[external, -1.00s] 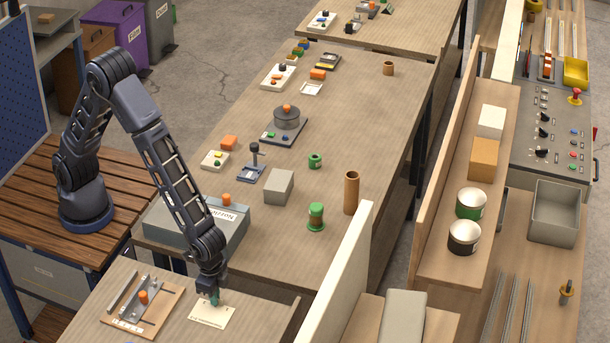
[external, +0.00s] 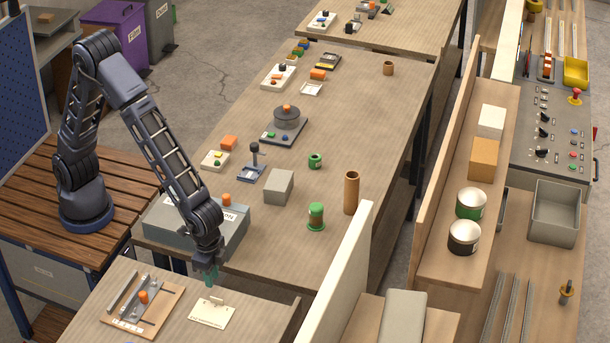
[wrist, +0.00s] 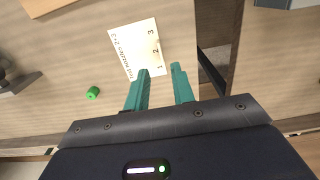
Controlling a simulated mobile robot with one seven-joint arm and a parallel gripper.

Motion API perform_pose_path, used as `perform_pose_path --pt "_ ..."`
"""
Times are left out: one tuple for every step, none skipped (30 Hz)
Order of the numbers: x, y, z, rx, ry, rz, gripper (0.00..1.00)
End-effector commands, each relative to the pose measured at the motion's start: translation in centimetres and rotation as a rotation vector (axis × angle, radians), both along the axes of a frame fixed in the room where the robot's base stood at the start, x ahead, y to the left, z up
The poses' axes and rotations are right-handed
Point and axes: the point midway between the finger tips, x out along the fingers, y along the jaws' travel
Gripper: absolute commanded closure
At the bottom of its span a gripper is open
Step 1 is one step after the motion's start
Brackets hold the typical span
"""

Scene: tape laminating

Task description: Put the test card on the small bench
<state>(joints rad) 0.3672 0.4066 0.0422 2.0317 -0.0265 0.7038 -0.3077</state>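The test card (external: 211,314), a cream card with printed text and a small upright tab at its back edge, lies flat on the near bench (external: 250,318). In the wrist view the card (wrist: 130,38) reads "nozzles 2+3" with the numbers 1, 2, 3. My gripper (external: 211,277) hangs above and just behind the card in the external view, apart from it. In the wrist view its two teal fingers (wrist: 158,68) are spread with nothing between them, and their tips show near the card's edge.
A wooden fixture with an orange knob (external: 143,297) lies left of the card on the near bench. A grey labelled box (external: 180,222) stands behind on the long table. A small green piece (wrist: 93,92) shows in the wrist view. A pale upright panel (external: 335,275) borders the right.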

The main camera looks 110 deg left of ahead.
Motion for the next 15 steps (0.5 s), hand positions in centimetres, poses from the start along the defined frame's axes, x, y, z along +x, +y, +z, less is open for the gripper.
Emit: perform_pose_path --pt "0.0 0.0 0.9 -0.001 -0.003 0.0 0.75" --pt "0.0 0.0 1.4 -0.001 -0.003 0.0 0.75" --pt "0.0 0.0 1.9 -0.001 -0.002 0.0 0.75" --pt "0.0 0.0 2.2 -0.001 -0.002 0.0 0.75" --pt "0.1 0.0 2.5 -0.001 -0.002 0.0 0.75" --pt "0.1 0.0 2.8 -0.001 -0.002 0.0 0.75" --pt "0.1 0.0 3.1 0.0 -0.002 0.0 0.75" --pt "0.0 0.0 3.2 0.0 -0.001 0.0 0.75" --pt "0.0 0.0 3.5 0.0 -0.001 0.0 0.75" --pt "0.0 0.1 3.7 0.0 -0.002 0.001 0.75" --pt "-0.1 0.2 3.9 -0.001 -0.003 0.001 0.75" --pt "-0.2 0.4 4.3 -0.002 -0.006 0.001 0.75" --pt "-0.4 0.6 4.7 -0.004 -0.009 0.001 0.75" --pt "-0.6 0.9 5.2 -0.005 -0.013 0.002 0.75" --pt "-0.9 1.3 6.0 -0.008 -0.02 0.002 0.75"
